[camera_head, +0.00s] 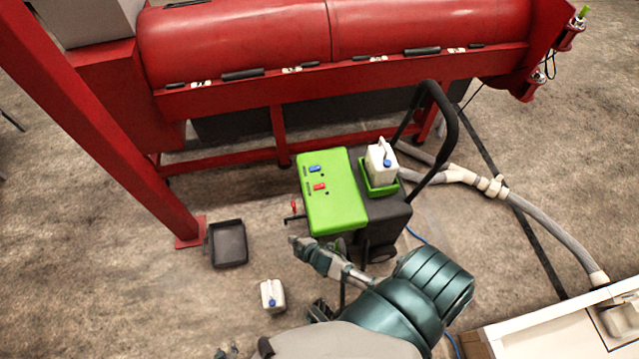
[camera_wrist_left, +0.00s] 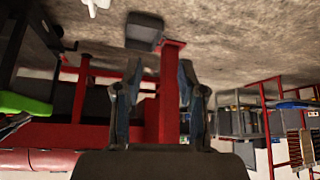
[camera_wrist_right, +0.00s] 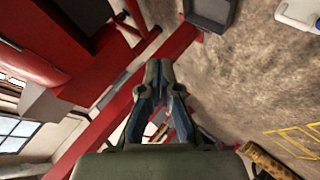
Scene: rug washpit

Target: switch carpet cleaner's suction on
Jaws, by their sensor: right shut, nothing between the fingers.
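The carpet cleaner (camera_head: 335,205) stands upright, with a bright green top and a dark grey body. Its top carries a blue switch (camera_head: 314,169) and a red switch (camera_head: 319,187); their positions are too small to read. A red lever (camera_head: 294,212) sticks out of its left side. My right gripper (camera_head: 300,243) is near the cleaner's front left corner, below the lever in the picture, shut and empty; it also shows in the right wrist view (camera_wrist_right: 158,68). My left gripper (camera_head: 227,351) is low at the picture's bottom edge; the left wrist view shows it open and empty (camera_wrist_left: 160,68).
A white jug (camera_head: 381,160) stands in a green tray on the cleaner, beside its black handle (camera_head: 447,125). Another white jug (camera_head: 272,296) and a black tray (camera_head: 228,244) are on the floor. A red machine (camera_head: 330,45) stands behind. A grey hose (camera_head: 550,235) runs right.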

